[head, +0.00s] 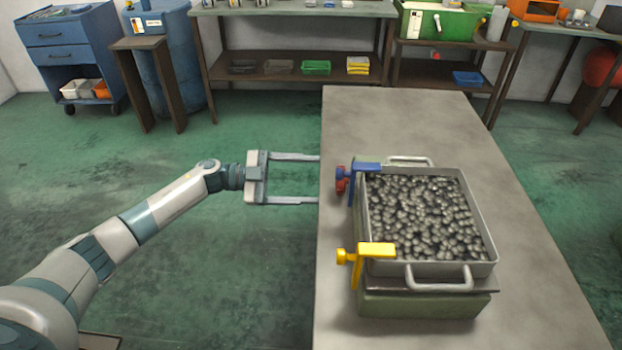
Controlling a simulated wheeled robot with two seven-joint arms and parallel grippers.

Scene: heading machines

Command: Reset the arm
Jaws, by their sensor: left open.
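My left gripper (318,179) is open and empty. Its two fingers point right, and their tips are at the left edge of the grey table (350,120), level with the upper part of the tray. My left arm reaches in from the lower left over the green floor. A metal tray (484,212) full of dark rounded pieces (420,215) sits on a green base (425,305) on the table. A blue clamp (364,168) and a yellow clamp (372,250) are at its left side. The gripper is apart from both clamps. My right gripper is not in view.
The tray has a handle (438,284) at its near end and another at its far end. A blue drawer cabinet (60,55), a blue barrel (172,70) and shelved workbenches (290,72) stand along the back. The floor left of the table is clear.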

